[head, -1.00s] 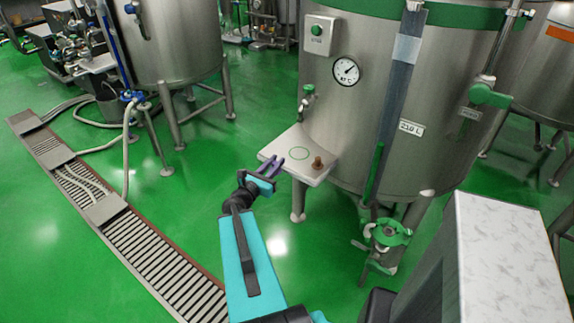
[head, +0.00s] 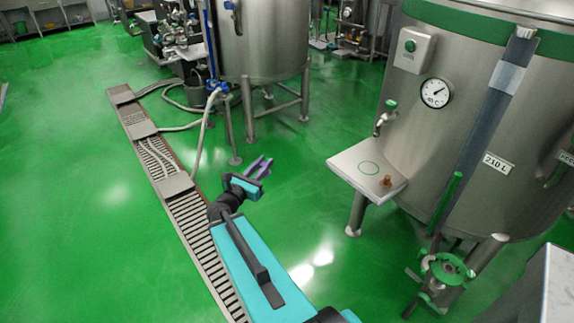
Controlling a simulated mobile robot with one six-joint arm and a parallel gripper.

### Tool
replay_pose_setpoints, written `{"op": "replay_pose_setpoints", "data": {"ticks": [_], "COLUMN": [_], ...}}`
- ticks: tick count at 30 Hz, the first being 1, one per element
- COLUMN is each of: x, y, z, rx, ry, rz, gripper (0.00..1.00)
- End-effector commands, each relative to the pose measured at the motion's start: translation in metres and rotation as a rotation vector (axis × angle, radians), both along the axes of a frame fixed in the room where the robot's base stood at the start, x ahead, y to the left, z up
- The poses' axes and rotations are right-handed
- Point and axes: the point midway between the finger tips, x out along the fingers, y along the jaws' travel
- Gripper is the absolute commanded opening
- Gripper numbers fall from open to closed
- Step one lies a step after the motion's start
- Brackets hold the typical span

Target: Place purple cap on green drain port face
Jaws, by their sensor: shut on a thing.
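My gripper (head: 258,170), at the end of my turquoise arm, is over the green floor near the middle of the picture. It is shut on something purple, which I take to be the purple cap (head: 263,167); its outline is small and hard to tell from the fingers. The green drain port (head: 446,268) is low under the large steel tank at the lower right, well apart from my gripper. Its face is too small to make out clearly.
A pale shelf (head: 345,160) with a green ring and a brown knob juts from the steel tank (head: 410,130), between my gripper and the tank. A floor grate (head: 200,230) runs on the left. A grey-white block (head: 560,290) stands at the lower right. Open floor lies left.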

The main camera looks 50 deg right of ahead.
Motion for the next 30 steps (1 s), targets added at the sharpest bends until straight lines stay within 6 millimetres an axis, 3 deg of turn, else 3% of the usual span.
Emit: {"op": "replay_pose_setpoints", "data": {"ticks": [3,15,30], "x": [0.023,0.081,0.126], "y": [0.03,0.13,0.265], "z": [0.005,0.018,0.033], "rx": [-0.002,0.001,0.01], "ry": [-0.001,-0.003,0.003], "rz": [0.041,0.164,0.317], "gripper": [0.0,0.0,0.0]}}
